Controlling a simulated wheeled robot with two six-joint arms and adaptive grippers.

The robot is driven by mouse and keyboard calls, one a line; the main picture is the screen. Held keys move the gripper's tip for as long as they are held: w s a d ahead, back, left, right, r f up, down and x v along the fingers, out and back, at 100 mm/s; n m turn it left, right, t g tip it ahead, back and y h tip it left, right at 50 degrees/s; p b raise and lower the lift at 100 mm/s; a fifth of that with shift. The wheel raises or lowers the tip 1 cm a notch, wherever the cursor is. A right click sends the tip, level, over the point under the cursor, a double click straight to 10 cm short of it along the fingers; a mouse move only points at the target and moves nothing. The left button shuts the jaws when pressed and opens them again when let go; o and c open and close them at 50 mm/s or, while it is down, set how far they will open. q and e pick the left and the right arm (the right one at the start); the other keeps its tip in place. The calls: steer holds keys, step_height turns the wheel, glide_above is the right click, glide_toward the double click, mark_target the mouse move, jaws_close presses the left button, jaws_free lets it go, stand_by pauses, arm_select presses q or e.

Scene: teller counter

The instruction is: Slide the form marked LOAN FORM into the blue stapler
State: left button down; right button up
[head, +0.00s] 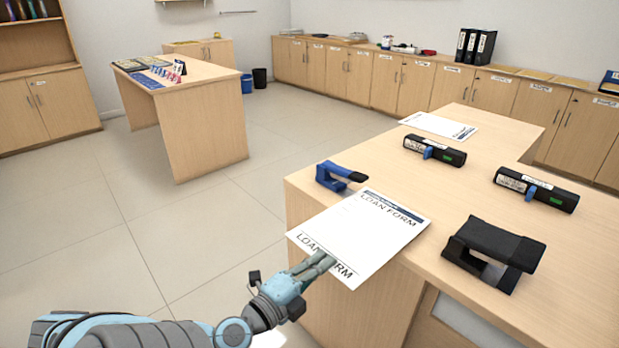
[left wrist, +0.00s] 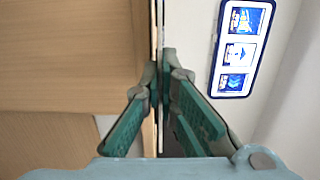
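The white LOAN FORM (head: 375,225) lies flat at the near left corner of the counter, its near part sticking out past the edge. My left gripper (head: 322,263) is at that overhanging near edge, its fingers closed on the sheet. In the left wrist view the fingertips (left wrist: 160,72) come together on either side of the sheet, which shows as a thin edge-on line. The blue stapler (head: 331,183), with a dark top arm, stands at the counter's left edge just beyond the form's far left corner, apart from the gripper. My right gripper is not in view.
A black stapler-like device (head: 495,262) stands right of the form. Two black labelled devices with blue parts (head: 435,157) (head: 525,182) lie farther back. Another printed sheet (head: 430,122) lies at the far end. Bare counter (head: 415,185) separates them.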

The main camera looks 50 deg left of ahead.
mark_target(357, 238)
arm_select(q)
steer(key=w, duration=0.4)
steer(key=w+p, duration=0.3)
steer(key=w, duration=0.4)
steer(key=shift+w+a, duration=0.1)
steer(key=shift+w, duration=0.15)
steer(key=shift+w+a+f+b, duration=0.3)
steer(key=shift+a+f+b, duration=0.2)
steer(key=shift+a+b, duration=0.4)
steer(key=shift+s+a+b, duration=0.1)
steer(key=shift+a+b, duration=0.75)
steer(key=shift+a, duration=0.15)
steer(key=shift+a+b, duration=0.3)
steer(key=shift+f, duration=0.1)
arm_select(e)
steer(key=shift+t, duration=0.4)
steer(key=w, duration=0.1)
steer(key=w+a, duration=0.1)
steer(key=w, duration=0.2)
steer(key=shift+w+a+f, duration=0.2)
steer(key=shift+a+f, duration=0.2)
